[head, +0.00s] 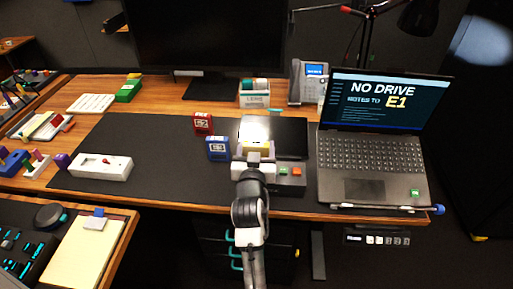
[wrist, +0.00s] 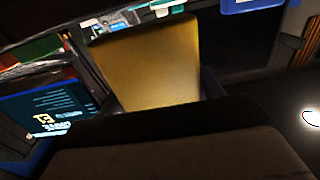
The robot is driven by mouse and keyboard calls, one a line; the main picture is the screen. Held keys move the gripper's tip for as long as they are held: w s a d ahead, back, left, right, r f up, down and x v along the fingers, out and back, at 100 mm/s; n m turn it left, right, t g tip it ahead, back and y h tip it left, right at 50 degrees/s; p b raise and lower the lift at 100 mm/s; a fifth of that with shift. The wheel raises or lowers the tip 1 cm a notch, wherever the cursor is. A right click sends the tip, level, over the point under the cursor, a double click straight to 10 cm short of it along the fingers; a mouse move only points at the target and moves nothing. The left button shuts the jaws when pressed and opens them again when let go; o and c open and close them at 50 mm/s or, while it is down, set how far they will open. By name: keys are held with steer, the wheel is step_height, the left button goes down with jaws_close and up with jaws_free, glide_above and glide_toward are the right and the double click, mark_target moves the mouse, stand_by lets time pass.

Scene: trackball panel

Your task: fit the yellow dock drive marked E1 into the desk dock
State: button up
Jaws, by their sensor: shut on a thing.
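My gripper (head: 254,158) is shut on the yellow drive (head: 257,148), at the front of the mat right of the blue drive. The drive's yellow face fills the middle of the wrist view (wrist: 155,65); its E1 mark cannot be read in either view. A dark unit with a green and an orange button (head: 290,180), seemingly the desk dock, lies right beside and partly behind my gripper. My gripper and the drive hide part of it, and I cannot tell whether the drive touches it.
A blue drive (head: 217,149) and a red drive (head: 203,123) stand left of my gripper. The laptop (head: 370,165) at right reads "NO DRIVE" and "NOTES TO E1". The mat (head: 150,135) between is clear.

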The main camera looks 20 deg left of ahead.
steer(key=shift+f+b, duration=1.6)
steer(key=shift+f, duration=0.4)
steer(key=shift+r, duration=0.3)
steer(key=shift+r+p, duration=1.35)
steer(key=shift+r, duration=0.05)
steer(key=shift+f+b, duration=1.2)
steer(key=shift+f, duration=0.4)
stand_by(0.5)
steer(key=o, duration=1.2)
steer(key=shift+o, duration=0.2)
steer(key=shift+f, duration=0.15)
steer(key=shift+s, duration=0.1)
